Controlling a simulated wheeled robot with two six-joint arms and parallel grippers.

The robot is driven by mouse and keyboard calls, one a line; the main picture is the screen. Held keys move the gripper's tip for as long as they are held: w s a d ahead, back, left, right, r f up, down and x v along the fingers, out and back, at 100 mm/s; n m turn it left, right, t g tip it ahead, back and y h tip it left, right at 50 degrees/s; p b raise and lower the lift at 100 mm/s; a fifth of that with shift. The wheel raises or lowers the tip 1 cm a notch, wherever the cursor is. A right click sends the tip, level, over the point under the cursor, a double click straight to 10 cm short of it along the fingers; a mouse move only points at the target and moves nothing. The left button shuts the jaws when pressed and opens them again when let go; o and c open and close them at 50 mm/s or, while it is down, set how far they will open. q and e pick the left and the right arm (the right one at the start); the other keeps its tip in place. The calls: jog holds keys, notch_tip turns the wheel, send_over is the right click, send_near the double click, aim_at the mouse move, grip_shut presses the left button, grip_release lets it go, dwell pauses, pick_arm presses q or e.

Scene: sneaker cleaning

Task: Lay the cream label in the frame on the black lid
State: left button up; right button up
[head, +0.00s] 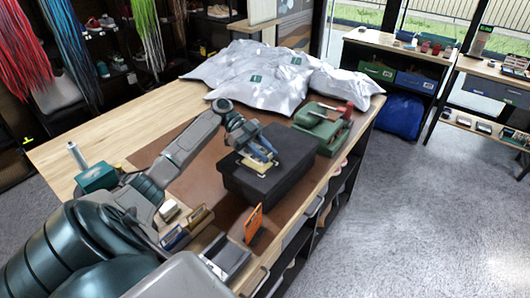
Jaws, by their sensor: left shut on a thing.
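The black box with its black lid (288,150) stands on the brown mat near the table's right edge. My left gripper (261,156) is over the left part of the lid, pointing down. It is shut on the cream label (256,165), which shows as a small pale piece at the fingertips. The fingers cover part of the label and of the lid below. A thin pale outline around that spot may be the frame, but it is too small to tell from the label. I cannot tell whether the label touches the lid. My right gripper is not in view.
A green tool with a red part (322,127) stands just behind the box to the right. Silvery bags (255,75) fill the back of the table. An orange card (253,223) stands in front of the box. A teal box (97,177) is at the left. The wooden table (110,135) is bare at left.

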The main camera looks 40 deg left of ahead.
pick_arm(q)
jog(key=shift+f, duration=0.75)
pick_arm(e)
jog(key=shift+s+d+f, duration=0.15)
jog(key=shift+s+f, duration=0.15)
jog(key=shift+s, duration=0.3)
pick_arm(q)
jog(key=shift+f+b, duration=0.2)
jog(key=shift+b, duration=0.1)
jog(key=shift+f+b, duration=0.4)
jog(key=shift+b, duration=0.1)
jog(key=shift+r, duration=0.1)
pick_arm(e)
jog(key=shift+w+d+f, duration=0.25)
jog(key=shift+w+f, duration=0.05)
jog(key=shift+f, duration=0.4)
